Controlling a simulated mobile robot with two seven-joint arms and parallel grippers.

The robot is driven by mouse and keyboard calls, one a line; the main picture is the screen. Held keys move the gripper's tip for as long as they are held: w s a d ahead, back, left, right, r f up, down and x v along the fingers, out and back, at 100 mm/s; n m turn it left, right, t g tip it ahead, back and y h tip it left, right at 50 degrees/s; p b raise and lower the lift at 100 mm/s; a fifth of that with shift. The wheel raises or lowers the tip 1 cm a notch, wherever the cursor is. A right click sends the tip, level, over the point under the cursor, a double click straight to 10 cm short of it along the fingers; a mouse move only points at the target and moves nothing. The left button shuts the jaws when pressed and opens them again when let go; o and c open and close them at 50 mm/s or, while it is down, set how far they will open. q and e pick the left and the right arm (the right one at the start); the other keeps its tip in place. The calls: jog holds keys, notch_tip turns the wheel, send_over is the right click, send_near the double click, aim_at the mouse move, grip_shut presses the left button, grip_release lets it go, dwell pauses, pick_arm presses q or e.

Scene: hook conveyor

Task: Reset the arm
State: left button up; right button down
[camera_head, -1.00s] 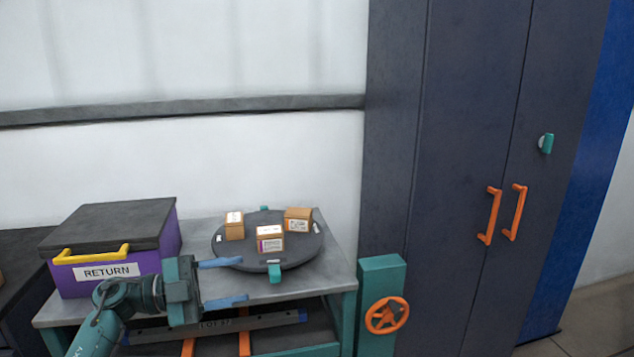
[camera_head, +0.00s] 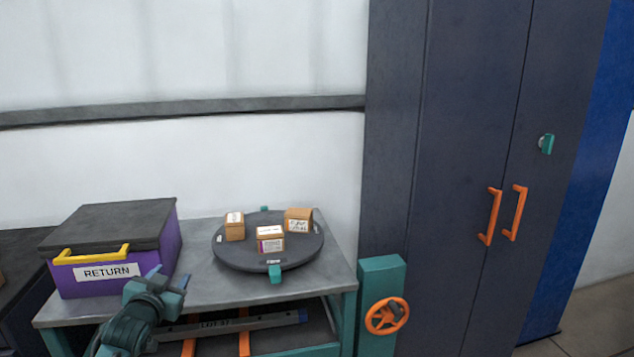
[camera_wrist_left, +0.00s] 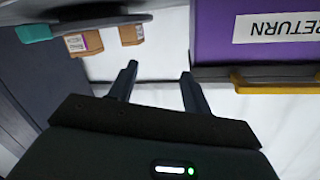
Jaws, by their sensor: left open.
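My left gripper (camera_head: 167,278) is in front of the table at the lower left of the head view, its fingers turned up and away from me. It is open and empty. In the left wrist view its two fingers (camera_wrist_left: 160,74) stand apart with nothing between them. My right gripper is in neither view.
A purple RETURN box (camera_head: 168,246) with a dark lid and yellow handle stands close by the left gripper. A dark turntable (camera_head: 233,259) carries three small cartons. An orange handwheel (camera_head: 386,316) and a dark cabinet (camera_head: 455,150) stand to the right. The table front (camera_head: 215,293) is clear.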

pick_arm(q)
jog(key=s+d+f+g+h, duration=0.25)
jog(key=s+d+f, duration=0.65)
jog(key=s+f, duration=0.5)
jog(key=s+d+f+g, duration=0.1)
jog(key=s+d+f, duration=0.1)
jog(key=s, duration=0.5)
jog(key=s+d+f+g+h, duration=0.1)
jog(key=s+d, duration=0.3)
jog(key=s, duration=0.4)
jog(key=s+d+f+g, duration=0.1)
jog(key=s+d+f, duration=0.2)
jog(key=s, duration=0.4)
jog(key=shift+s+h, duration=0.2)
jog(key=shift+h, duration=0.15)
jog(key=shift+d, duration=0.1)
